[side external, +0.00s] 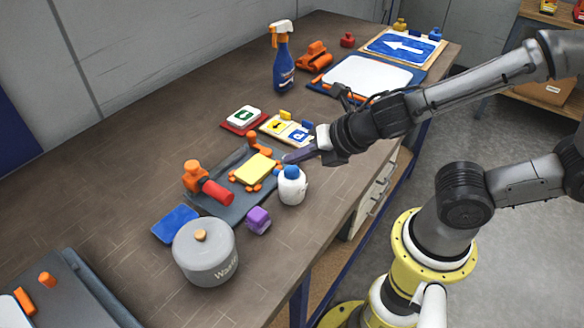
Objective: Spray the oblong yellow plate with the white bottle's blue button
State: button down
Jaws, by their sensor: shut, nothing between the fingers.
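The oblong yellow plate (254,168) lies on a dark grey fixture (222,198), with small orange holders around its edges. The white bottle (292,190) stands upright just right of the plate, near the table's front edge. Its blue button (291,171) is on top, and a blue part sticks out toward the plate. My gripper (288,158) reaches in from the right with its dark fingers shut and empty. The fingertips show just above and behind the blue button in the picture. I cannot tell whether they touch the bottle.
An orange clamp with a red handle (217,192) sits on the fixture's left part. A purple block (258,219), a blue cloth or pad (176,223) and a grey waste pot (205,252) stand nearer. Small sign plates (288,130) and a blue spray bottle (283,65) are behind.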

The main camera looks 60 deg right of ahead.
aim_at(296, 173)
jog(key=shift+f, duration=0.15)
jog(key=shift+f, duration=0.3)
jog(key=shift+f, duration=0.35)
dwell(0.5)
jog(key=shift+r, duration=0.8)
jog(key=shift+r, duration=0.1)
jog(key=shift+r, duration=2.9)
